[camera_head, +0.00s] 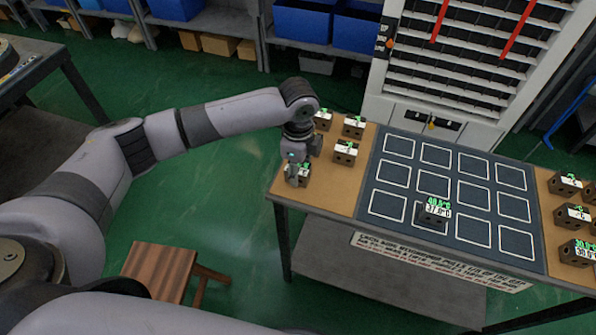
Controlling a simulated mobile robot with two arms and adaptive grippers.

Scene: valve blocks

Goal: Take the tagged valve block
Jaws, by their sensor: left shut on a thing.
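My left gripper (297,178) is at the left end of the table, pointing down. It is shut on a valve block (304,176), a small dark block with a white and green label, partly hidden by the fingers. I cannot tell whether the block touches the table top. Other labelled valve blocks stand close behind and to the right: one (323,120), another (353,127) and a third (345,152). A dark valve block (433,216) with a temperature label sits in a front-row square of the mat. My right gripper is out of view.
The dark mat (455,245) has rows of white squares, mostly empty. More labelled blocks (565,184) stand at the table's right end. A white cabinet (425,117) stands behind the table. A wooden stool (158,265) is on the floor left of the table.

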